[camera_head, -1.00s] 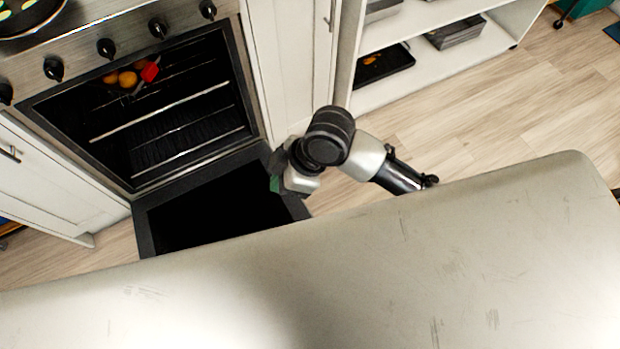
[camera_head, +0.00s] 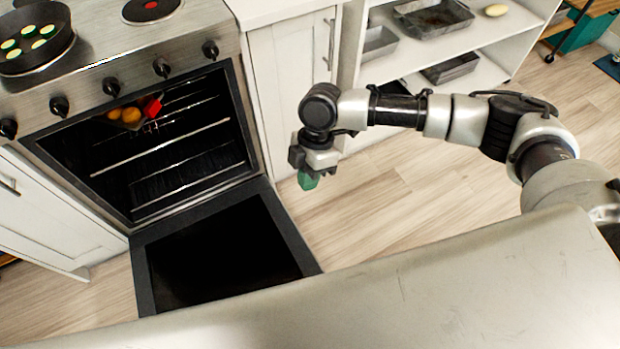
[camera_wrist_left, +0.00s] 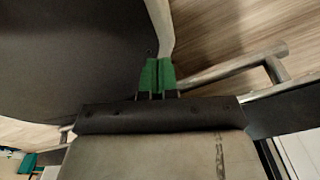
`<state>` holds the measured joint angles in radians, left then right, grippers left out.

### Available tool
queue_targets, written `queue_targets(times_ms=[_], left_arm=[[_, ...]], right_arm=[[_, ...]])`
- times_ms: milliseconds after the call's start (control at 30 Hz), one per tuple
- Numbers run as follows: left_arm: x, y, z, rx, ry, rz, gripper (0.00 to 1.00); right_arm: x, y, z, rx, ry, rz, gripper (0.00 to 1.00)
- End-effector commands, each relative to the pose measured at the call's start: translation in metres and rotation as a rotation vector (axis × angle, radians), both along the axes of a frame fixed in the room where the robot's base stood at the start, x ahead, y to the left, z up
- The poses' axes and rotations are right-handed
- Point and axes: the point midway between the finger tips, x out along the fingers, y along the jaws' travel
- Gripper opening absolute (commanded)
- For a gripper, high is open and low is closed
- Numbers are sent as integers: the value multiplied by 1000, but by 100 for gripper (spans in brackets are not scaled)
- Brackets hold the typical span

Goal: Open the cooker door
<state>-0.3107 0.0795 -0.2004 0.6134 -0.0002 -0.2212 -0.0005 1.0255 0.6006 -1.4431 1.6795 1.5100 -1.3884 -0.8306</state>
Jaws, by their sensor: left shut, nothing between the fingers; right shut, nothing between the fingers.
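The cooker (camera_head: 100,72) stands at the left in the head view. Its door (camera_head: 222,258) is folded down and lies open in front of the dark oven cavity (camera_head: 165,145). My right gripper (camera_head: 308,182), with green fingertips, is shut and empty. It is to the right of the open door, apart from it, above the wood floor. My left gripper does not show in the head view. In the left wrist view its green fingers (camera_wrist_left: 157,75) are together and empty, near a metal bar (camera_wrist_left: 235,68).
A white cabinet (camera_head: 291,85) stands right of the cooker, and an open white shelf (camera_head: 440,48) with trays is beyond it. A pan (camera_head: 36,40) with green slices is on the hob. Orange and red items (camera_head: 130,112) are inside the oven. Bare floor (camera_head: 420,195) lies to the right.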

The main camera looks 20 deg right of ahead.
Motion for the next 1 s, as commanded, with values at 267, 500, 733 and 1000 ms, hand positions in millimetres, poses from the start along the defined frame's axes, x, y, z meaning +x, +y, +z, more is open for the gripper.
queue_targets(times_ms=[267, 500, 733, 1000], left_arm=[[10, -3, -5, -5, -18, -2, 0], [2, -3, -4, -4, -3, -1, 0], [0, -3, -3, -5, -2, 0, 0], [1, -3, -3, -4, -3, 1, 0]], right_arm=[[-20, 15, -58, 0, 2, 1, 0], [-40, 11, -85, -1, 0, -2, 0], [-47, 10, -92, 0, -2, -2, 0], [-47, 10, -92, 0, -1, -1, 0]])
